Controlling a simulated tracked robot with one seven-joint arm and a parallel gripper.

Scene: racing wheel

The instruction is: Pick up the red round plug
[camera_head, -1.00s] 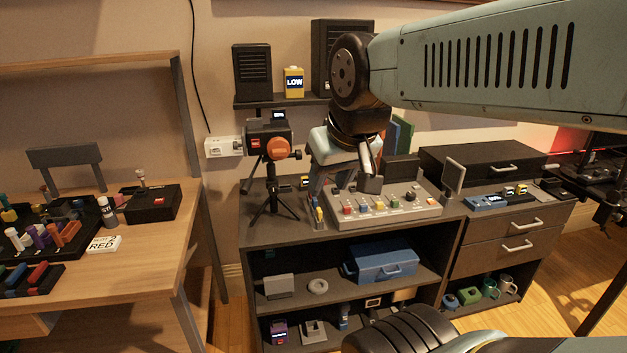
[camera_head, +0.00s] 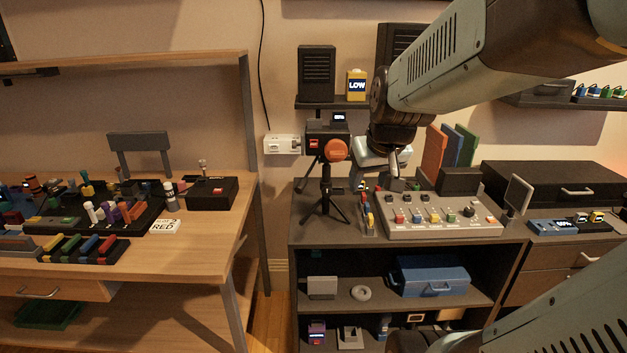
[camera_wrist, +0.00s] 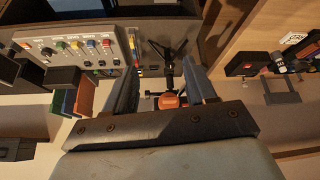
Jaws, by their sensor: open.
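A red-orange round piece (camera_head: 335,149), which looks like the red round plug, sits on the front of a dark box (camera_head: 318,132) on a black tripod (camera_head: 327,190). The tripod stands on the dark cabinet. The round piece also shows in the wrist view (camera_wrist: 169,101), lying in the gap between my fingers as seen from there. My gripper (camera_wrist: 162,70) is open and empty. In the head view my gripper (camera_head: 392,172) is just right of the tripod, partly hidden by my own arm. I cannot tell the exact distance between them.
A grey control panel (camera_head: 440,219) with coloured knobs lies right of the tripod. A white wall socket (camera_head: 283,145) is left of the box. A shelf (camera_head: 330,104) with a yellow LOW canister (camera_head: 356,86) hangs above. A wooden workbench (camera_head: 190,243) with loose parts stands left.

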